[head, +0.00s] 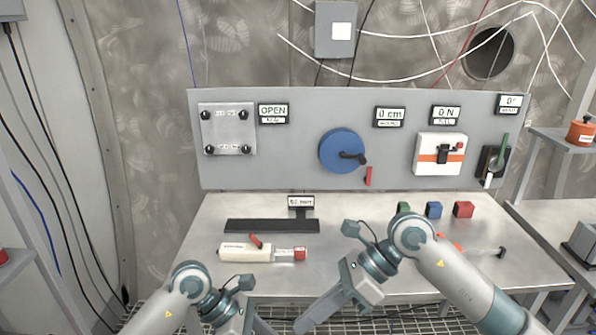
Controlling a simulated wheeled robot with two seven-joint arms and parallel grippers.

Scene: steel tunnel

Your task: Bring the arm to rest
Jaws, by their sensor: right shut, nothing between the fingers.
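My right arm comes in from the lower right and bends at a raised joint. Its gripper (306,324) points down and left, shut and empty, in front of the table's near edge. My left arm comes in from the lower left. Its gripper (246,322) is low at the bottom edge, partly cut off, so its fingers cannot be made out. Both grippers are apart from the things on the table.
A steel table (215,215) holds a dark bar (270,226), a white-and-red tool (245,252) and small coloured blocks (463,209). A grey panel (290,160) behind carries a blue wheel (335,146). Side tables stand at right.

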